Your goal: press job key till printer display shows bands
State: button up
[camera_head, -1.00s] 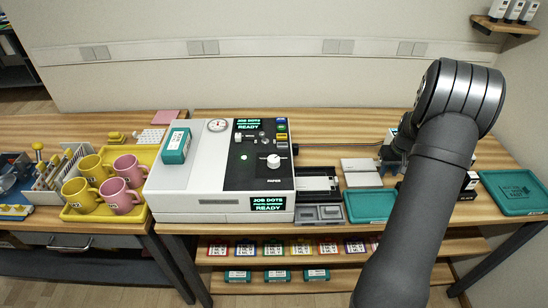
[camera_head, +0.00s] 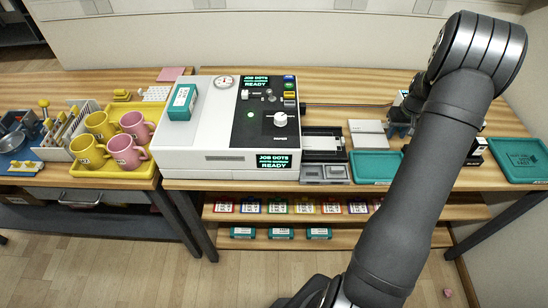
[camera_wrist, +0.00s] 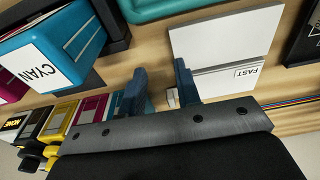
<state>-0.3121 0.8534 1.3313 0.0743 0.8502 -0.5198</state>
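The printer (camera_head: 215,128) is a wide white machine with a black control panel. Its upper display (camera_head: 256,80) and front display (camera_head: 273,160) both read JOB DOTS and READY. A column of small coloured keys (camera_head: 290,92) runs along the panel's right edge; their labels are too small to read, so I cannot tell which is the job key. A white knob (camera_head: 281,119) sits below them. My gripper is right of the printer, mostly hidden by my arm in the head view. In the wrist view my gripper (camera_wrist: 160,88) is open, with nothing between its two blue fingers.
A teal box (camera_head: 182,101) stands on the printer. A yellow tray (camera_head: 75,172) with pink and yellow mugs is left of it. Teal trays lie to the right (camera_head: 521,157). A white pad labelled FAST (camera_wrist: 235,80) and a box labelled CYAN (camera_wrist: 55,48) are near my gripper.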

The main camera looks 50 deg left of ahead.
jog(key=shift+c, duration=0.2)
grip_shut()
dwell(1.4)
